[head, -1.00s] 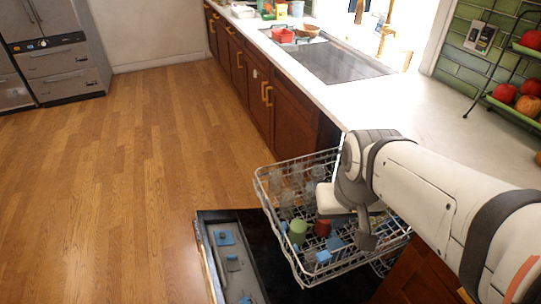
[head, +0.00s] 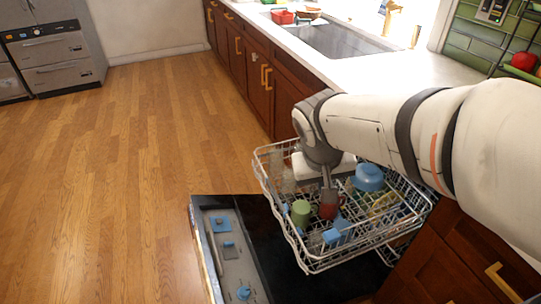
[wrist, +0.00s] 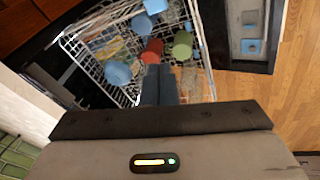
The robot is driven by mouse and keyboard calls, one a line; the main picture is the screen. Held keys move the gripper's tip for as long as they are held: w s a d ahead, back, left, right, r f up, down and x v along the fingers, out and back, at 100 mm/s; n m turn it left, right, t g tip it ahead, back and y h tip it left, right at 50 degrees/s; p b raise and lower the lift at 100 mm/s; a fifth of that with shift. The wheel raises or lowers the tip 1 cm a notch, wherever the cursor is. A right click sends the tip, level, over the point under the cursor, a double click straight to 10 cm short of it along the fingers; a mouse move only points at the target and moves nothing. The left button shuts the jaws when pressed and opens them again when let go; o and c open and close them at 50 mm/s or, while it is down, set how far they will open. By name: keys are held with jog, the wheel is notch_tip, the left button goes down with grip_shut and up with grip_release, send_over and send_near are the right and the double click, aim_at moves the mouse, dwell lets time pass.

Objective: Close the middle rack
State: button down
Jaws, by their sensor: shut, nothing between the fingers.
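The middle rack (head: 310,262) is a white wire basket, pulled out above the open dishwasher door. It holds a green cup (head: 300,213), a red cup (head: 331,209), a blue bowl (head: 368,177) and other dishes. My gripper (head: 328,207) is shut and empty, pointing down over the inside of the rack beside the red cup. In the wrist view, my gripper's fingers (wrist: 158,70) are together just below the red cup (wrist: 153,50), with the green cup (wrist: 182,46) to the right. Whether they touch the red cup, I cannot tell. My arm hides part of the rack's back.
The open dishwasher door (head: 247,245) lies low under the rack. A counter (head: 400,82) with a sink (head: 335,40) and wooden cabinets (head: 245,70) runs behind. The wooden floor (head: 100,190) to the left is clear.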

jog(key=w+a+f+n+t+h+b, duration=0.1)
jog(key=w+a+f+t+b, duration=0.1)
jog(key=w+a+f+b, duration=0.5)
jog(key=w+a+f+n+t+b, duration=0.1)
jog(key=w+a+f+t+b, duration=0.15)
jog(key=a+f+b, duration=0.8)
jog(key=d+r+b+x, duration=0.1)
jog(key=d+b+x, duration=0.1)
jog(key=x, duration=1.1)
jog(key=shift+d+g+b, duration=0.2)
jog(key=shift+g+b, duration=0.25)
jog(key=shift+b, duration=0.15)
jog(key=shift+w, duration=0.1)
